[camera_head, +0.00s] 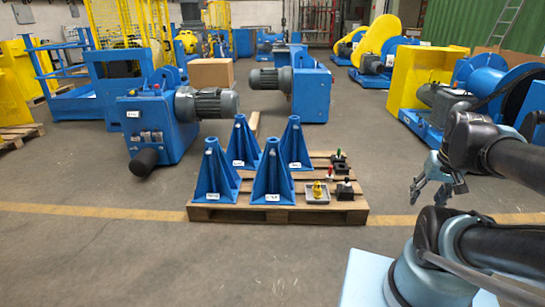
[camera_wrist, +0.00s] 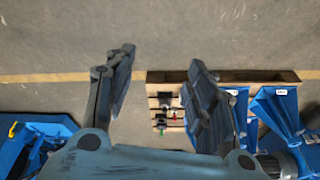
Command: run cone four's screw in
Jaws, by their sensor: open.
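Several blue cones stand upright on a wooden pallet (camera_head: 220,214) in the head view: front left (camera_head: 213,178), front right (camera_head: 272,180), back left (camera_head: 242,150) and back right (camera_head: 294,148). Each has a white label too small to read, so I cannot tell which is cone four. A small pale spot shows near the tops; I cannot make out a screw. My gripper (camera_head: 428,194) is open and empty, in the air right of the pallet. In the wrist view its spread fingers (camera_wrist: 163,62) hang over the floor, with the pallet (camera_wrist: 230,76) and blue cones (camera_wrist: 273,112) beyond at the right.
On the pallet's right side are a grey tray with a yellow piece (camera_head: 317,192), a black block (camera_head: 345,191) and small red- and green-topped parts. Blue motor units (camera_head: 160,125) and a cardboard box (camera_head: 210,73) stand behind. The floor in front of the pallet is clear.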

